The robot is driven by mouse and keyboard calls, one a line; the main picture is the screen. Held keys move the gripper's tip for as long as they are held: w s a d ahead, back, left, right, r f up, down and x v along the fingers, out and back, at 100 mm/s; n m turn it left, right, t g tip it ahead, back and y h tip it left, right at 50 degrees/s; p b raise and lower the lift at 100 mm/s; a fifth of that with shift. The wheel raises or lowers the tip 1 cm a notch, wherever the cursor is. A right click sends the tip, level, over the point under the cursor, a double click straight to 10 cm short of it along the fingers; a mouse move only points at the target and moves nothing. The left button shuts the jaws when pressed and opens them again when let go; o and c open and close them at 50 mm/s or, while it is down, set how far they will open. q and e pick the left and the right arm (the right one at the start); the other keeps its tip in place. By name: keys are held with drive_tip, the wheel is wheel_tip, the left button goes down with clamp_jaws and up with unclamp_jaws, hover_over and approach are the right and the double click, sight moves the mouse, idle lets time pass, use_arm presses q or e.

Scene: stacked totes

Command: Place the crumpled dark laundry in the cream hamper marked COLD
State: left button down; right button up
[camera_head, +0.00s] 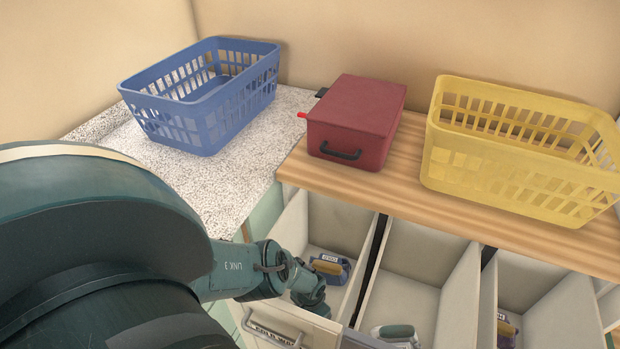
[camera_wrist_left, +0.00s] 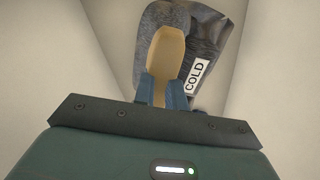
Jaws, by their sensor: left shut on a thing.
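My left gripper (camera_wrist_left: 163,88) reaches down into this bin and is shut on the laundry's tan part. Its fingertips are partly hidden in the head view (camera_head: 318,296). The bin's front has a handle and a label (camera_head: 272,333), too small to read. My right gripper is not in view.
Two more cream bins (camera_head: 425,245) stand to the right, holding small items. A blue basket (camera_head: 205,95) stands on the speckled counter. A red box (camera_head: 358,120) and a yellow basket (camera_head: 520,155) stand on the wooden counter behind the bins.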

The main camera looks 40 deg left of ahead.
use_arm(q)
drive_tip(key=shift+f, duration=0.3)
drive_tip(key=c, duration=1.5)
unclamp_jaws()
drive_tip(key=shift+o, duration=0.2)
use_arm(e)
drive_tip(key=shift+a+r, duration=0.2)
use_arm(q)
drive_tip(key=shift+w+r+p, duration=0.15)
drive_tip(key=shift+r+p, duration=0.3)
drive_tip(key=shift+r, duration=0.4)
drive_tip(key=shift+r+p, duration=0.5)
drive_tip(key=shift+r, duration=0.3)
wheel_tip(320, 180, up, 2)
wheel_tip(320, 180, up, 7)
drive_tip(key=shift+s, duration=0.2)
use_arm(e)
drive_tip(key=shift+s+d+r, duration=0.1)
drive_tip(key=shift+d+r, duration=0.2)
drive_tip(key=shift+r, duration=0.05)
